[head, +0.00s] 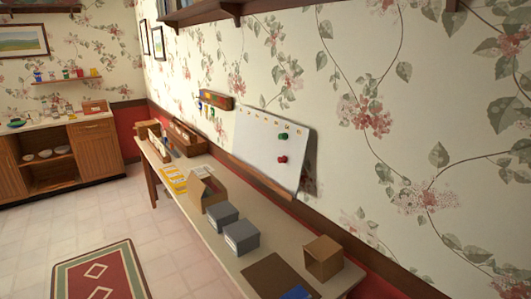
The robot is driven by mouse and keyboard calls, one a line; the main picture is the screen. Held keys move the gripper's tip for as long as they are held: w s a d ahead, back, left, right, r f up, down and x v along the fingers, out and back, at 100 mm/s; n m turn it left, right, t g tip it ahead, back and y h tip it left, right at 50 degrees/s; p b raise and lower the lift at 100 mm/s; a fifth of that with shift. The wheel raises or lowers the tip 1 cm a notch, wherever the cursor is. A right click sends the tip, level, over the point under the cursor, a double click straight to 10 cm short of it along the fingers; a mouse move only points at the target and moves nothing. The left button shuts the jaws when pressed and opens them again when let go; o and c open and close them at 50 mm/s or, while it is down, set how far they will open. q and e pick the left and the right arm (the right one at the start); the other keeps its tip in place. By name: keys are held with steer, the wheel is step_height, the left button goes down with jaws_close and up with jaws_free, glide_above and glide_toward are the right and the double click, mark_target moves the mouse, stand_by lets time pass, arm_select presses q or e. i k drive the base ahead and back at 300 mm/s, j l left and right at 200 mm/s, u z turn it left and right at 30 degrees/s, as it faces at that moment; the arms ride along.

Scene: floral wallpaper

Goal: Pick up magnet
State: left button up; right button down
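A white board (255,150) leans against the wallpapered wall at the back of the long table. A dark green magnet (283,137) is on the right part of the board. A red magnet (282,160) sits just below it. A row of small yellow-orange marks runs along the board's top edge; they are too small to identify. Neither of my grippers is in view.
The long table (258,274) holds two grey boxes (242,238), an open cardboard box (207,192), a brown carton (323,258) and a brown flat piece (275,278) with something blue on it. A patterned rug (98,272) lies on the open floor at left.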

mark_target(284, 136)
steer(key=i+j, duration=0.1)
steer(key=j, duration=0.5)
steer(key=i+j+z, duration=0.15)
steer(key=j, duration=0.5)
steer(key=i+j, duration=0.2)
steer(key=j, duration=0.15)
steer(key=i+j+z, duration=0.15)
steer(key=i+j, duration=0.25)
steer(key=j, duration=0.25)
